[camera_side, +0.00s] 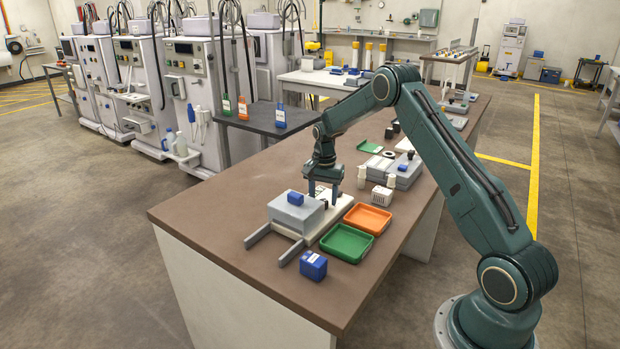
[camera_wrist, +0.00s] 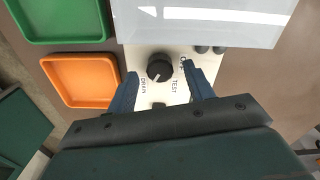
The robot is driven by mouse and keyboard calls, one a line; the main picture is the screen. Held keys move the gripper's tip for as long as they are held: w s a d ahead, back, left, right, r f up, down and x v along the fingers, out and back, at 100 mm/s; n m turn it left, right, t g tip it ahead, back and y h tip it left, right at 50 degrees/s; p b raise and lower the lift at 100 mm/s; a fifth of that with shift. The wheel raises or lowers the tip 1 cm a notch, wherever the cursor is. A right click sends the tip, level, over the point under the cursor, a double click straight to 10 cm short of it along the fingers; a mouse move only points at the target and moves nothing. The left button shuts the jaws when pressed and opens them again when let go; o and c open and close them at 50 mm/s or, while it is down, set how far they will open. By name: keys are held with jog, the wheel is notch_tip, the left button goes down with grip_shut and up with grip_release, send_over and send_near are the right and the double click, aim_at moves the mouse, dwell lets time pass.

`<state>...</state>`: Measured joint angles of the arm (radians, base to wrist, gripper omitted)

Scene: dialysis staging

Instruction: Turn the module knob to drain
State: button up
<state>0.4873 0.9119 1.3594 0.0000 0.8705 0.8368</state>
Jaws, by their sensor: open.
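The module is a grey box (camera_side: 290,214) on a cream base (camera_side: 333,215) on the brown bench; in the wrist view its pale grey box (camera_wrist: 205,22) is at the top. The black round knob (camera_wrist: 159,69) sits on the cream panel, with DRAIN printed at its lower left, TEST at its lower right and OFF at its upper right. A small light mark on the knob seems to point down and slightly left, towards DRAIN. My gripper (camera_side: 324,192) is open above the panel, its blue fingers on either side of the knob with gaps showing. The knob is hidden in the side view.
An orange tray (camera_side: 367,219) and a green tray (camera_side: 346,243) lie right of the module. A blue box (camera_side: 313,266) stands in front, near two grey rails (camera_side: 291,249). A small blue block (camera_side: 295,198) rests on the module. The bench's left end is clear.

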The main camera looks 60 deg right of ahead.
notch_tip(320, 180, up, 13)
dwell(0.6)
jog(key=s+a+r+n+t, duration=0.1)
jog(key=s+a+r+n, duration=0.3)
jog(key=s+a+r, duration=0.35)
jog(key=s+a+r+n+t, duration=0.2)
jog(key=s+a+r+n, duration=0.25)
jog(key=a+r, duration=0.45)
jog(key=s+a+f+n+t, duration=0.1)
jog(key=s+a+n, duration=0.2)
jog(key=s, duration=0.7)
jog(key=s+a+f+n+t, duration=0.1)
jog(key=s+a+f+n, duration=0.1)
jog(key=s+a, duration=0.5)
jog(key=s+n, duration=0.1)
jog(key=s, duration=0.2)
jog(key=shift+n+t, duration=0.3)
jog(key=shift+n, duration=0.05)
